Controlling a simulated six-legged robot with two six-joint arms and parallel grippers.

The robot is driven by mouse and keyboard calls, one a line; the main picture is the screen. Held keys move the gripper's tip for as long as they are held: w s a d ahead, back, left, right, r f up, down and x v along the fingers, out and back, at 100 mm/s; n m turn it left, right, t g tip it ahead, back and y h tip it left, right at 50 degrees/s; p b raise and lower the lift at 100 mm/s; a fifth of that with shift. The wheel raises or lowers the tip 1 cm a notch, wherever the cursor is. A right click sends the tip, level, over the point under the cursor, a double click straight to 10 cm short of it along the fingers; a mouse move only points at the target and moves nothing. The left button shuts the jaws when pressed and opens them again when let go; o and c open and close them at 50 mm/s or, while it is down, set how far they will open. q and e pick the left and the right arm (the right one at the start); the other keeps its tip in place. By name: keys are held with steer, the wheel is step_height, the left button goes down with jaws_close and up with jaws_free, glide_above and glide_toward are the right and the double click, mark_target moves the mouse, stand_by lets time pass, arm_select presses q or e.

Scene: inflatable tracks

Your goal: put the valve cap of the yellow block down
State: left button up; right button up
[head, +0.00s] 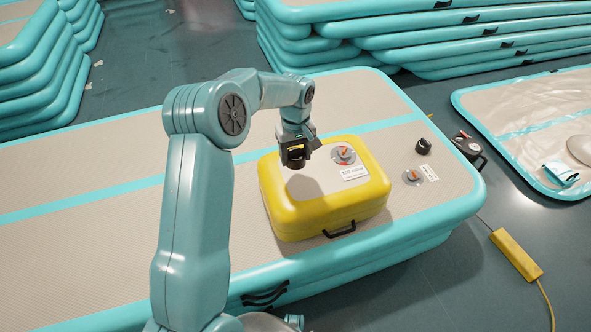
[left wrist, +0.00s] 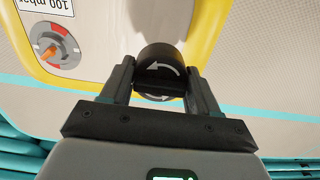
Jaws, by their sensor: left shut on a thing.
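The yellow block (head: 330,230) lies on the beige and teal inflatable track. Its valve (head: 343,155) shows uncovered, with an orange stem in a grey ring, beside a white label. The valve also shows at the upper left of the left wrist view (left wrist: 53,46). My left gripper (head: 294,160) is over the left part of the block's beige top, left of the valve. It is shut on the black valve cap (left wrist: 160,62), which has a white curved arrow on it. I cannot tell whether the cap touches the block. My right gripper is not in view.
Another black cap (head: 423,146) stands on the track (head: 450,190), near a second valve (head: 413,177). A dark box (head: 466,146) is by the track's right end. A yellow bar with a cable (head: 515,255) lies on the floor. Stacked tracks (head: 450,40) stand behind.

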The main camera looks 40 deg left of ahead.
mark_target(295, 176)
arm_select(q)
step_height(295, 176, down, 6)
steer(key=shift+r+b, duration=0.2)
steer(key=shift+b, duration=0.35)
steer(key=shift+f, duration=0.1)
steer(key=shift+f, duration=0.15)
steer(key=o, duration=1)
steer(key=shift+o, duration=0.2)
step_height(295, 176, up, 13)
steer(key=p, duration=0.3)
steer(key=shift+f, duration=0.2)
steer(key=shift+s, duration=0.1)
